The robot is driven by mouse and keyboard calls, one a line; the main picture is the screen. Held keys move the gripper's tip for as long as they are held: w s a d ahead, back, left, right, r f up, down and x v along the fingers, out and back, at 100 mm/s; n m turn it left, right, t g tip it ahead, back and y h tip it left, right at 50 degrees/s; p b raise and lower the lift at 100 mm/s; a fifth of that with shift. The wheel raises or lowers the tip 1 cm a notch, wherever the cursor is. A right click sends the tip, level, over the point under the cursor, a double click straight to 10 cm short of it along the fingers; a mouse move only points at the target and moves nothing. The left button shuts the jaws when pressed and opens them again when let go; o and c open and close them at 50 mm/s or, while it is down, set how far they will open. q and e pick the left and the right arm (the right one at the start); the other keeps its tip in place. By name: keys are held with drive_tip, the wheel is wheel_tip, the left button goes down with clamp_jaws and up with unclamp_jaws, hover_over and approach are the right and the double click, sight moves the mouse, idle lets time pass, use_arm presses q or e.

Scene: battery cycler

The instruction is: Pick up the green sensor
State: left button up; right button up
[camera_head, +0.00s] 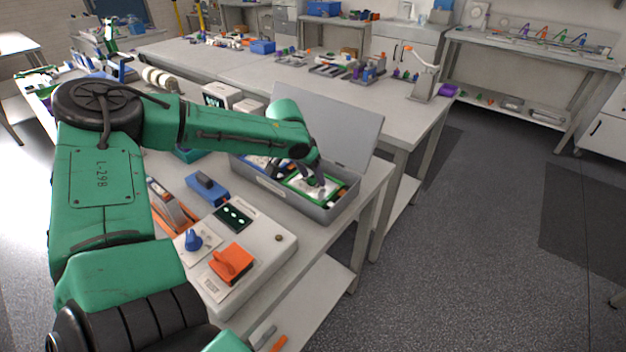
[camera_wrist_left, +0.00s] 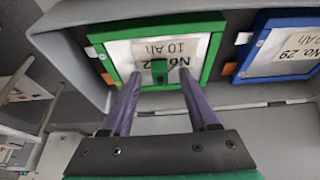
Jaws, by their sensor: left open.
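The green sensor appears to be the green-framed block with a white "10 Ah" label (camera_wrist_left: 208,50). It lies in the open grey case, and part of it shows in the head view (camera_head: 301,186). The fingers cover part of the label. My right gripper is not in view.
A blue-framed block (camera_wrist_left: 290,48) lies beside the green one in the case. The case's walls (camera_head: 291,205) and raised lid (camera_head: 345,125) stand close around my gripper. A white tester box (camera_head: 262,262) with an orange knob (camera_head: 231,263) and a blue block (camera_head: 207,190) are nearby.

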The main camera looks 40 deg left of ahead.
use_arm(q)
clamp_jaws()
drive_tip(key=shift+r, duration=0.1)
